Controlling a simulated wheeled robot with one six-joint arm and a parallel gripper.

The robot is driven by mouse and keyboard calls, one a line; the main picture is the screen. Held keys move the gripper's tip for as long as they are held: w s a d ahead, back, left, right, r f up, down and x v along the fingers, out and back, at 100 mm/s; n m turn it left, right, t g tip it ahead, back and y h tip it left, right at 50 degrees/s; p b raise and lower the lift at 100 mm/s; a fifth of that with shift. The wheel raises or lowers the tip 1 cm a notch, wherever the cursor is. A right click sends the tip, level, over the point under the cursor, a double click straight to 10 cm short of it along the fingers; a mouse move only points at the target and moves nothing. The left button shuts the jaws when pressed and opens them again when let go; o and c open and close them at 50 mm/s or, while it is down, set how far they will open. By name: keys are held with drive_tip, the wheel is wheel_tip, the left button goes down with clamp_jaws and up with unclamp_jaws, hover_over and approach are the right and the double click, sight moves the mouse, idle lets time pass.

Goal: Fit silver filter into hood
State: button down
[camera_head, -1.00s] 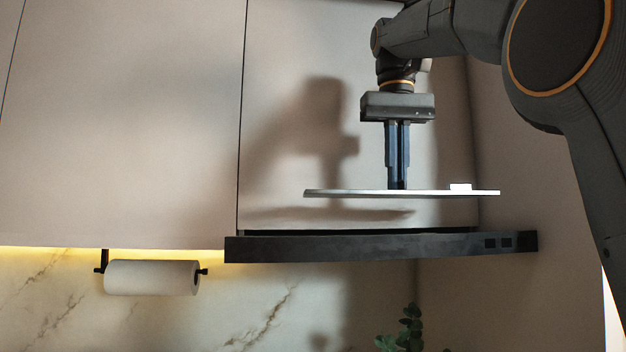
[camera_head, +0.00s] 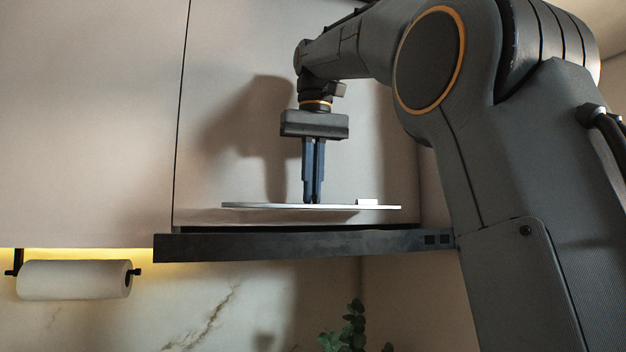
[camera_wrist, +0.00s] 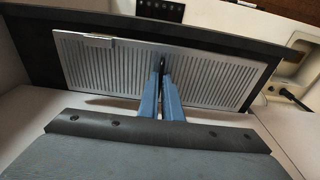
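The silver filter (camera_head: 250,206) is a thin flat panel, held almost level. In the wrist view it shows as a slotted rectangle (camera_wrist: 100,68) with a small pale tab near its upper left edge. My gripper (camera_head: 313,202) points down with its blue fingers close together, shut on the filter near its middle. The fingers also show in the wrist view (camera_wrist: 163,80). The hood (camera_head: 290,246) is a slim dark unit under the wall cabinet. The filter is a little above the hood's top edge, with a narrow gap in the head view. The dark hood frame (camera_wrist: 35,45) shows behind the filter.
A tall cabinet face (camera_head: 80,120) stands to the left. A paper towel roll (camera_head: 75,279) hangs under it. A green plant (camera_head: 347,330) is below the hood. In the wrist view, a pale recess with a dark cable (camera_wrist: 290,97) lies at right.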

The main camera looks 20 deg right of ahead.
drive_tip(key=shift+w+f, duration=1.25)
drive_tip(key=shift+w+d+f, duration=0.15)
drive_tip(key=shift+w+f, duration=0.05)
drive_tip(key=shift+f, duration=0.05)
drive_tip(key=shift+f, duration=1.85)
idle(2.1)
drive_tip(key=c, duration=1.9)
unclamp_jaws()
drive_tip(key=shift+o, duration=0.2)
